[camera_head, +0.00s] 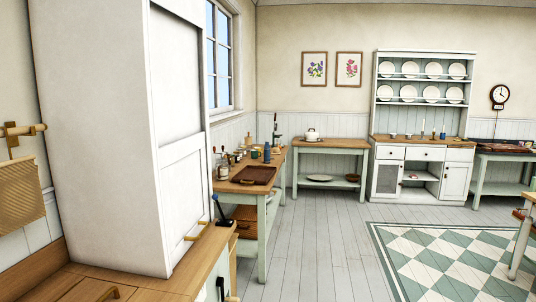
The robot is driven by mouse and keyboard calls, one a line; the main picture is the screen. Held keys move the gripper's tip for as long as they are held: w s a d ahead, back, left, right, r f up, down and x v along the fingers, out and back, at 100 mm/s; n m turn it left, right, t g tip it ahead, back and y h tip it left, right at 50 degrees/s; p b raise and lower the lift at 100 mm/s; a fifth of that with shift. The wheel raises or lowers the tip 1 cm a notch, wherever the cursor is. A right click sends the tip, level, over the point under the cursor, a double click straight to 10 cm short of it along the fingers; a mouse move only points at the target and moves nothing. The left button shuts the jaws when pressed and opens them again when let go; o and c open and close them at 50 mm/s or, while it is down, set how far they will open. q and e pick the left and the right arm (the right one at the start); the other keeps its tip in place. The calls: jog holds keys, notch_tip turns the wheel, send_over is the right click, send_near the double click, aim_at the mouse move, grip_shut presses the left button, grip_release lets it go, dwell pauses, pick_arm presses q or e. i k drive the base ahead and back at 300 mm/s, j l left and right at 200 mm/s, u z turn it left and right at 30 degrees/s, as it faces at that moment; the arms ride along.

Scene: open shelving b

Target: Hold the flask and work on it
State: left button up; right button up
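A small blue bottle-shaped thing (267,153), which may be the flask, stands upright on the wooden top of the long side table (283,157) below the window. It is far off and too small to tell for sure. Neither of my grippers is in view, and nothing is seen touching the bottle.
A tall white cupboard (110,130) stands close on the left, on a wooden counter (150,288). A brown tray (254,175) and several jars share the side table. A plate dresser (424,120) stands at the back. The plank floor (325,245) is clear up to the checked rug (460,262).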

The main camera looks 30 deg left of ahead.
aim_at(267, 149)
jog(key=i+u, duration=0.15)
jog(key=i, duration=0.3)
jog(key=i+l+u, duration=0.15)
jog(key=i, duration=0.25)
jog(key=i+l+u, duration=0.15)
jog(key=i, duration=0.3)
jog(key=i+l+u, duration=0.15)
jog(key=i, duration=0.25)
jog(key=i+u, duration=0.25)
jog(key=i, duration=0.75)
jog(key=i+l+u, duration=0.2)
jog(key=i, duration=0.75)
jog(key=i+j, duration=0.2)
jog(key=i, duration=0.25)
jog(key=i+j+u, duration=0.1)
jog(key=i, duration=0.3)
jog(key=i+j, duration=0.3)
jog(key=i, duration=0.15)
jog(key=i+l+u, duration=0.15)
jog(key=u, duration=0.25)
jog(key=i+l+u, duration=0.1)
jog(key=u, duration=0.25)
jog(key=i+l+u, duration=0.1)
jog(key=l+u, duration=0.5)
jog(key=u, duration=0.15)
jog(key=i+l+u, duration=0.15)
jog(key=l, duration=0.95)
jog(key=l+u, duration=0.15)
jog(key=l, duration=0.9)
